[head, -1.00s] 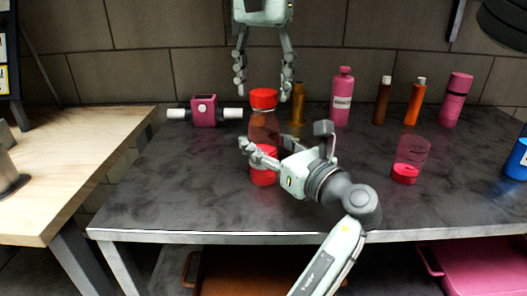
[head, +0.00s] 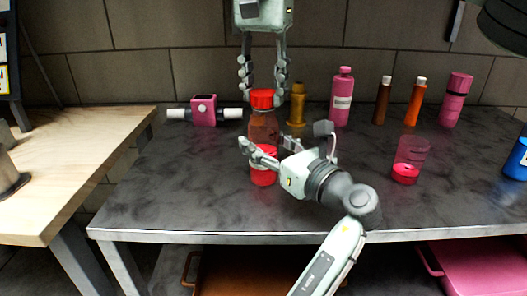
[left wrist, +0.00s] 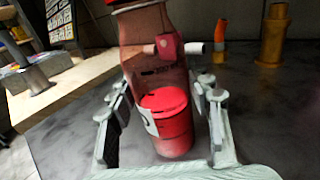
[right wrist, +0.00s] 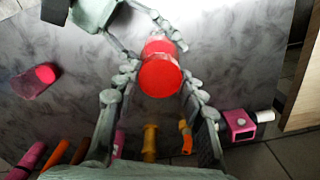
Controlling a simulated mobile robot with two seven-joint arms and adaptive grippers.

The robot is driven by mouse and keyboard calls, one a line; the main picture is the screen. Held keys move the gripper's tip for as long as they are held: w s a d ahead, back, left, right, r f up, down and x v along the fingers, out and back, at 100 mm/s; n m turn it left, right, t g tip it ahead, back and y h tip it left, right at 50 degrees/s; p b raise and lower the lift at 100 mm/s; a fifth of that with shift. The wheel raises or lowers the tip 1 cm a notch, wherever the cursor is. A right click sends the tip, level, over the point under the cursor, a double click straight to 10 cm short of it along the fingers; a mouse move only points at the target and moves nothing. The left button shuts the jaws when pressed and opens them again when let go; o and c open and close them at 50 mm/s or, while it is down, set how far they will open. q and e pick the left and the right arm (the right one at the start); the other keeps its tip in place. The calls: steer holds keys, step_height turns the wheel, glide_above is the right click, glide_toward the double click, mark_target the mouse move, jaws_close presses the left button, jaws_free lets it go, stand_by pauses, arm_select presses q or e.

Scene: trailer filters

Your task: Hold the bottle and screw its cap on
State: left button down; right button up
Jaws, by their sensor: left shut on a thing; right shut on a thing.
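The bottle (head: 263,126) is clear reddish-brown with red in its lower part and stands upright on the dark table. It also shows in the left wrist view (left wrist: 153,62). The red cap (head: 262,98) sits at its top; whether it is threaded on cannot be told. My left gripper (head: 267,147) is shut on the bottle's body from the front, with a finger on each side. My right gripper (head: 264,102) comes from above, pointing down, and is shut on the cap. The right wrist view shows the cap (right wrist: 160,76) between its fingers.
A pink box with white side rods (head: 204,110) stands left of the bottle. The table's front left is clear.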

steer(key=m, duration=0.9)
steer(key=shift+f, duration=0.1)
steer(key=m, duration=0.9)
steer(key=shift+m, duration=0.4)
steer(key=m, duration=1.4)
steer(key=shift+m, duration=0.3)
steer(key=m, duration=0.3)
steer(key=o, duration=1.3)
